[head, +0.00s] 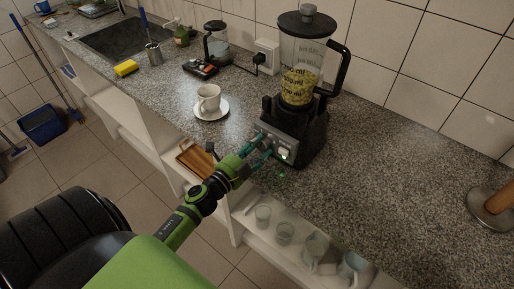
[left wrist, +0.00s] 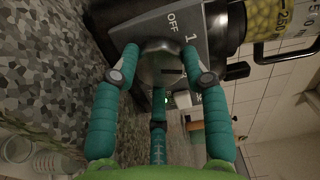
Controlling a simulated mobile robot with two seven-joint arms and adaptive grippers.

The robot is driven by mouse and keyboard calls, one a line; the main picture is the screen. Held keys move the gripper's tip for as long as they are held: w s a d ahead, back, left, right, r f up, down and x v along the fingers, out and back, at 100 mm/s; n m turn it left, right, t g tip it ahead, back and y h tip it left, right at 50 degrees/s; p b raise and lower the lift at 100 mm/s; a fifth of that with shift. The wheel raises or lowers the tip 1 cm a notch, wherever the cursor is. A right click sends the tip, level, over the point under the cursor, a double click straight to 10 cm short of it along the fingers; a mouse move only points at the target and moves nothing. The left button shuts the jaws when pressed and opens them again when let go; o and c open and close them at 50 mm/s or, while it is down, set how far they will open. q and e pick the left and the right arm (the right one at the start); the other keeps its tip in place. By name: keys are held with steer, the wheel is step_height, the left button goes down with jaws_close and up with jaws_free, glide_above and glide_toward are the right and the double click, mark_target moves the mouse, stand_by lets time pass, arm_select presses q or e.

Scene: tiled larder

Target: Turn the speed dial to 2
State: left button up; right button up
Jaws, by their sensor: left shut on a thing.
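The blender (head: 296,130) stands on the counter with a grey control panel low on its front. The speed dial (left wrist: 160,66) is a round metal knob on that panel, seen in the left wrist view. The marks OFF and 1 show on the panel beside it; a mark 2 is not visible to me. A dark slot shows on the knob's face, but I cannot tell which mark it points to. My left gripper (head: 258,147) has its teal fingers closed around the dial, also seen in the left wrist view (left wrist: 166,72). The fingers hide part of the dial. My right gripper is not in view.
The blender jug (head: 302,72) holds yellow pieces. A white cup (head: 209,97) on a saucer (head: 222,112) stands left of the blender. Glasses (head: 284,232) stand on the shelf below the counter edge. The counter right of the blender is mostly clear.

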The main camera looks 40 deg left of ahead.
arm_select(q)
steer(key=o, duration=1.2)
steer(key=shift+c, duration=0.2)
steer(key=s, duration=1.2)
steer(key=shift+a, duration=0.45)
steer(key=shift+w, duration=0.1)
steer(key=s+d+f+n+g+y, duration=0.1)
steer(key=s+f+n+g, duration=0.2)
steer(key=f, duration=0.8)
steer(key=s+d+f+n+g, duration=0.2)
steer(key=s+f+n+g, duration=0.15)
steer(key=f, duration=0.65)
steer(key=s+d+f+n+g+y, duration=0.15)
steer(key=f+n, duration=0.25)
steer(key=f, duration=0.7)
steer(key=s+d+f+n+g, duration=0.2)
steer(key=s+f+g, duration=0.2)
steer(key=s+f, duration=0.3)
steer(key=s+d+f+n+g+h+b, duration=0.1)
steer(key=s+f+g, duration=0.4)
steer(key=s, duration=0.9)
step_height(320, 180, down, 2)
steer(key=shift+s+d+f+n, duration=0.1)
steer(key=shift+s+d+n, duration=0.15)
steer(key=shift+d+n, duration=0.5)
